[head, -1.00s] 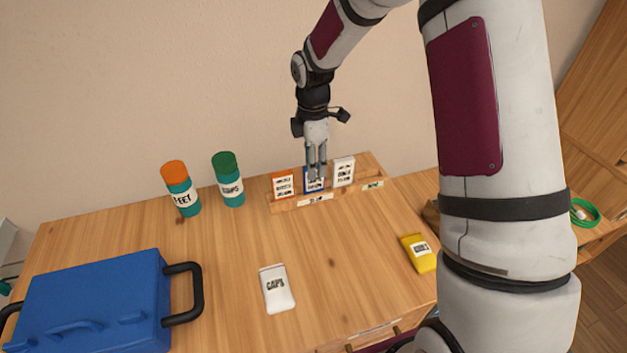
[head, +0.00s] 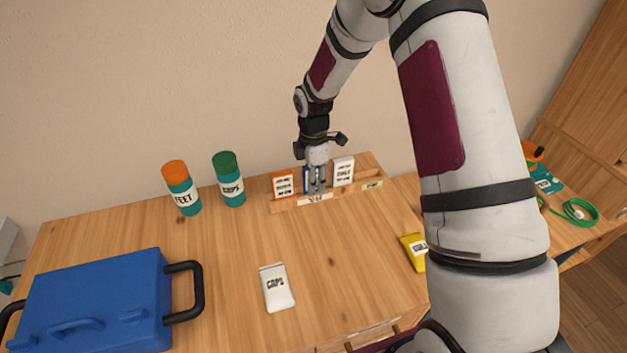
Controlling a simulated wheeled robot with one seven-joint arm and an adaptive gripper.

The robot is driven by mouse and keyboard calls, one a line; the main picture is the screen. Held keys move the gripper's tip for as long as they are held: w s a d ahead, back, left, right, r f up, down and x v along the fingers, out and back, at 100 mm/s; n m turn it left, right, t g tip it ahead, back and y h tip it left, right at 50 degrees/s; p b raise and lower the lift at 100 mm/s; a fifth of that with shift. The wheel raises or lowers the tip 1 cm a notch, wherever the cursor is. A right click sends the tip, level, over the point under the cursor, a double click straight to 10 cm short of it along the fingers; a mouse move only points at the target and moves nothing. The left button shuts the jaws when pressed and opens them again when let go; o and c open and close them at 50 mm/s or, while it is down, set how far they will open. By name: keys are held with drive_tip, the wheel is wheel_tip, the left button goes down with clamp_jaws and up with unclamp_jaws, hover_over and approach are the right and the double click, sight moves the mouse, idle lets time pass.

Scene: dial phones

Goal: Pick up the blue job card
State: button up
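The blue job card (head: 306,174) stands in the middle of a wooden card rack (head: 290,204) at the back of the table. Only a thin blue strip of it shows at the left of my gripper; the rest is hidden. My gripper (head: 316,190) points down right at the card, with its fingers in front of or around it. I cannot tell whether the fingers touch or grip the card. An orange-topped card (head: 283,184) stands to its left and a white card (head: 343,171) to its right, both close by.
Two teal bottles, one with an orange cap (head: 182,188) and one with a green cap (head: 229,180), stand left of the rack. A blue case (head: 95,300), a white packet (head: 276,288) and a yellow packet (head: 413,251) lie nearer.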

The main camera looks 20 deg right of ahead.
clamp_jaws()
drive_tip(key=shift+r, duration=0.1)
